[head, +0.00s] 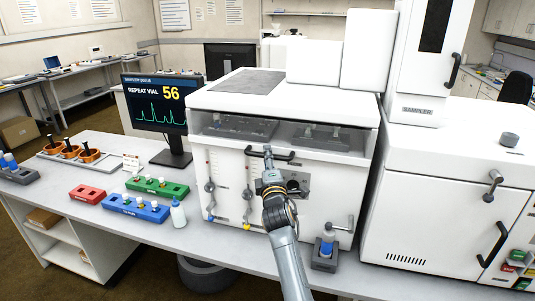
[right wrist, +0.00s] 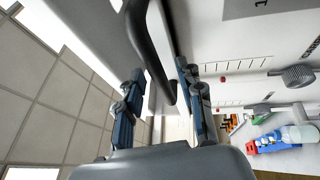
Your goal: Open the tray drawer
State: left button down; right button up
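The tray drawer (head: 340,140) is the wide front section of the white instrument, with a clear dark window and trays visible behind it. It looks shut, its front in line with the body. Its black bar handle (head: 285,157) runs across below the window. My right gripper (head: 268,153) is at the left part of this handle. In the right wrist view the handle (right wrist: 150,55) passes between the two spread fingers of the gripper (right wrist: 158,90), with gaps visible beside the bar. The gripper hides part of the front panel. My left gripper is out of view.
A monitor (head: 157,104) stands left of the instrument. Red (head: 87,194), green (head: 157,187) and blue (head: 133,208) vial racks and a white bottle (head: 178,214) are on the bench. A blue-topped bottle (head: 327,242) sits in a holder at front right. The sampler (head: 440,190) stands at right.

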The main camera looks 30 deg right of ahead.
jog(key=shift+w+d+r, duration=0.1)
jog(key=shift+w+d, duration=0.2)
jog(key=shift+w, duration=0.3)
grip_shut()
